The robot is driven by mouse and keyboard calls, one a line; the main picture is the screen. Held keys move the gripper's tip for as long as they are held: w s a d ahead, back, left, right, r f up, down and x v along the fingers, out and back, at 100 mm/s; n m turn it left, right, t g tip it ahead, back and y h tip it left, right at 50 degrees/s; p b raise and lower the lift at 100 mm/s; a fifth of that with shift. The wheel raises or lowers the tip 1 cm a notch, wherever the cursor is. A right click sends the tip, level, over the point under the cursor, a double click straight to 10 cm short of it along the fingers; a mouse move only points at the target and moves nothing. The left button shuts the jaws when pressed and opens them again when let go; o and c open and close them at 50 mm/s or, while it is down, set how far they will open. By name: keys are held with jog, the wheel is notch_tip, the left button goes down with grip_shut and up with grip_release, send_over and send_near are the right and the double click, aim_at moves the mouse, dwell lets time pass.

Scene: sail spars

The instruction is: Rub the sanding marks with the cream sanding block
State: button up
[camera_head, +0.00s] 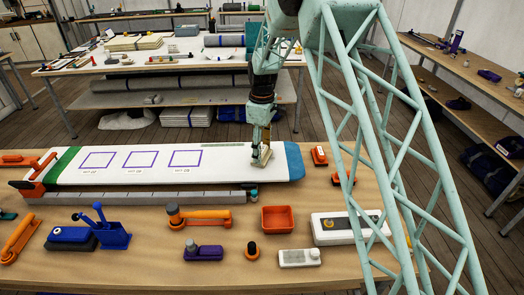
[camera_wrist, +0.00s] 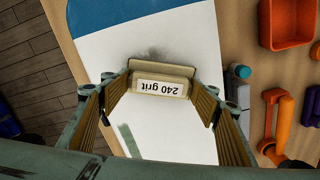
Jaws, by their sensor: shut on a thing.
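The cream sanding block (camera_wrist: 161,87), labelled "240 grit", is between the fingertips of my gripper (camera_wrist: 160,95), which is shut on it. In the head view the block (camera_head: 261,156) is at or just above the white spar board (camera_head: 220,172), near its blue right end (camera_head: 295,160); I cannot tell whether it touches. A dark grey smudge (camera_wrist: 150,54), seemingly a sanding mark, shows on the white surface beside the block in the wrist view. A grey-green streak (camera_wrist: 128,138) shows nearer my wrist. My gripper (camera_head: 262,146) partly hides the board.
Purple outlined rectangles (camera_head: 141,159) lie on the board's left part. An orange clamp (camera_head: 40,178) is at its left end. An orange tray (camera_head: 278,219), a white box (camera_head: 340,228), a purple block (camera_head: 203,252) and several tools stand along the bench front.

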aim_at(262, 145)
jog(key=shift+s+f, duration=0.1)
jog(key=shift+s, duration=0.15)
jog(key=shift+s+d+b, duration=0.15)
jog(key=shift+s+b, duration=0.25)
jog(key=shift+s, duration=0.75)
jog(key=shift+w, duration=0.1)
jog(key=shift+w+p, duration=0.4)
jog(key=shift+w, duration=0.9)
jog(key=shift+w, duration=0.1)
dwell(0.5)
jog(key=shift+w+a+p, duration=0.25)
jog(key=shift+w+p, duration=0.1)
jog(key=shift+w, duration=0.85)
jog(key=shift+w, duration=0.25)
jog(key=shift+w+a+p, duration=0.1)
jog(key=shift+w+p, duration=0.3)
jog(key=shift+w, duration=0.8)
